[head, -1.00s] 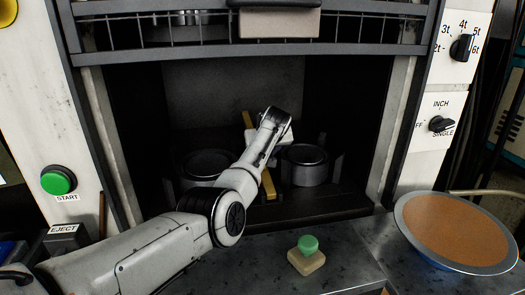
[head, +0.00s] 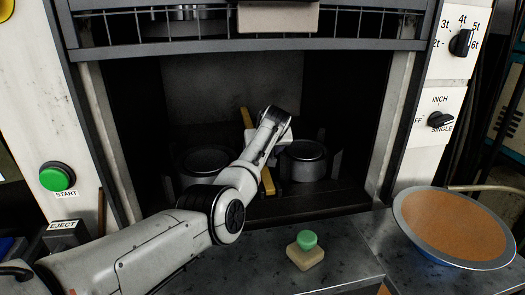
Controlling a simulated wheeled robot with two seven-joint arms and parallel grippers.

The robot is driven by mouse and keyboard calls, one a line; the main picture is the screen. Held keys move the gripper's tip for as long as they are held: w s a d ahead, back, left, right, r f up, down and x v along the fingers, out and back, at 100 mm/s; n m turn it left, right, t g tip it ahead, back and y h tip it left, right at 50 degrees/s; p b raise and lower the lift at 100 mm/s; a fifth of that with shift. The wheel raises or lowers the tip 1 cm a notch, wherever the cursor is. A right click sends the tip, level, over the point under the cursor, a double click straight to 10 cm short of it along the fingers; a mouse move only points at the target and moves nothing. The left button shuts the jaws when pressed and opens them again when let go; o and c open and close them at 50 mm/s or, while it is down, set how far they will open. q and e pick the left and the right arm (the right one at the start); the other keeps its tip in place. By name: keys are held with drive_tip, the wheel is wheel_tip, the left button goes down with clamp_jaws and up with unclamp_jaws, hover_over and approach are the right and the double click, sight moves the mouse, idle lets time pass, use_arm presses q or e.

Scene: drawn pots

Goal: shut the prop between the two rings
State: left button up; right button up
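The prop appears to be the yellow bar (head: 267,181) standing between two dark round rings inside the press. The left ring (head: 205,160) is partly behind my arm. The right ring (head: 305,161) is in clearer view. The bar leans, its upper end left of its lower end, and my arm covers its middle. My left arm reaches in from the lower left, and its gripper (head: 280,137) is at the bar between the rings. The fingers are hidden behind the wrist, so I cannot tell whether they hold the bar. My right gripper is out of view.
The press opening has side walls and a raised guard (head: 150,35) above. A green-topped block (head: 306,251) sits on the front ledge. A wide pan of brown material (head: 455,228) stands at the right. A green START button (head: 57,178) is at the left.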

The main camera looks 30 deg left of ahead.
use_arm(q)
drive_tip(key=shift+s+d+r, duration=0.15)
drive_tip(key=shift+r, duration=0.3)
drive_tip(key=v, duration=0.9)
drive_tip(key=shift+s+d, duration=0.25)
